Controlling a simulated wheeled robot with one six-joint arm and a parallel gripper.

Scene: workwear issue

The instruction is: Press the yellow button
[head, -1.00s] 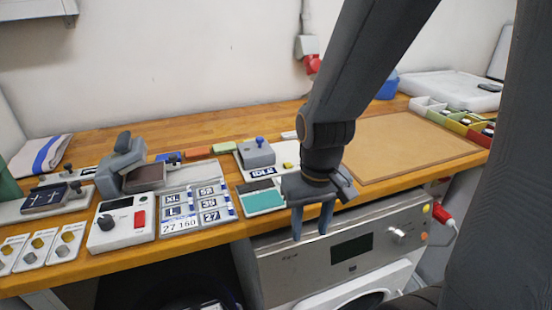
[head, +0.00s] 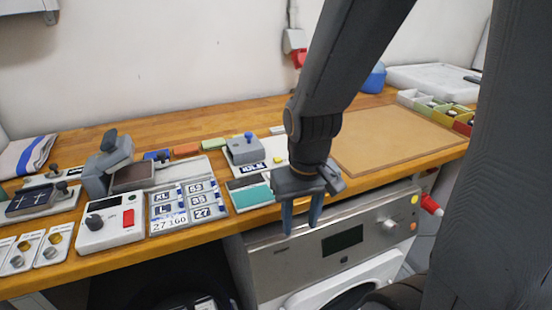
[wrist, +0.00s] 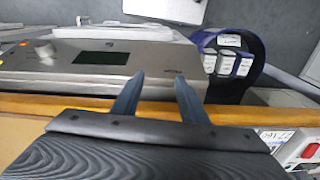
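A round yellow button (head: 414,199) sits at the right end of the steel front panel (head: 290,265), under the table edge. An orange button (head: 411,227) is just below it, and a knob (head: 388,226) is to its left. A second small yellow spot (head: 278,159) shows on the white plate on the table. My gripper (head: 300,232) points down in front of the panel's left part, well left of the yellow panel button. Its fingers are apart with nothing between them, as the wrist view (wrist: 160,75) also shows.
The wooden table holds a white box with a red switch (head: 128,218), a size-label board (head: 185,205), a teal pad (head: 250,194) and a brown board (head: 400,138). A red plug (head: 430,204) sticks out right of the panel. A white machine is below the panel.

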